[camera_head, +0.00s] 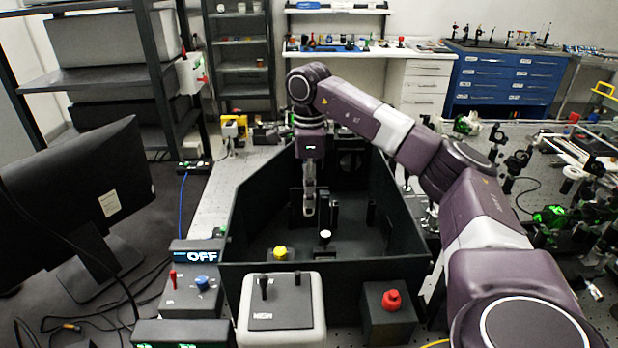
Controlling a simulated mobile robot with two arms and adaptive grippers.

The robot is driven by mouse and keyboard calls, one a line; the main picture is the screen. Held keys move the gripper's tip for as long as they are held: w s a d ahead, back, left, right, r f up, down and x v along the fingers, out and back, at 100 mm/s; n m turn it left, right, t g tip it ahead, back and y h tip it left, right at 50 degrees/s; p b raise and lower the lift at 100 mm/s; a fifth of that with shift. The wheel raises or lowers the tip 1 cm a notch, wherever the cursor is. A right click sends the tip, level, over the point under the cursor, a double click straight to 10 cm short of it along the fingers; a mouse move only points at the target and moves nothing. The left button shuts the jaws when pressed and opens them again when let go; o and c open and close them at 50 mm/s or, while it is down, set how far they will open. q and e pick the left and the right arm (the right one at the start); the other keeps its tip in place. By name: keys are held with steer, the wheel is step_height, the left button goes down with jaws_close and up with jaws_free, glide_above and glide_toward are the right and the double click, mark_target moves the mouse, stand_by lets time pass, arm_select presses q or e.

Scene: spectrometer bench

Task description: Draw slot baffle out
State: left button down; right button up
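My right arm reaches in from the right, over the black-walled enclosure (255,215). My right gripper (309,211) points down inside the enclosure. A dark upright plate (295,201), which looks like the slot baffle, stands at the gripper's fingers, partly hidden by them. The fingers look close together, but I cannot tell whether they grip the plate or are only in front of it. My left gripper is not in view.
Inside the enclosure are a post with a white top (325,235) and a yellow knob (280,253). A monitor (80,205) stands left; optics crowd the right bench.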

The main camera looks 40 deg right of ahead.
mark_target(303, 217)
steer(key=shift+f, duration=1.25)
jaws_close()
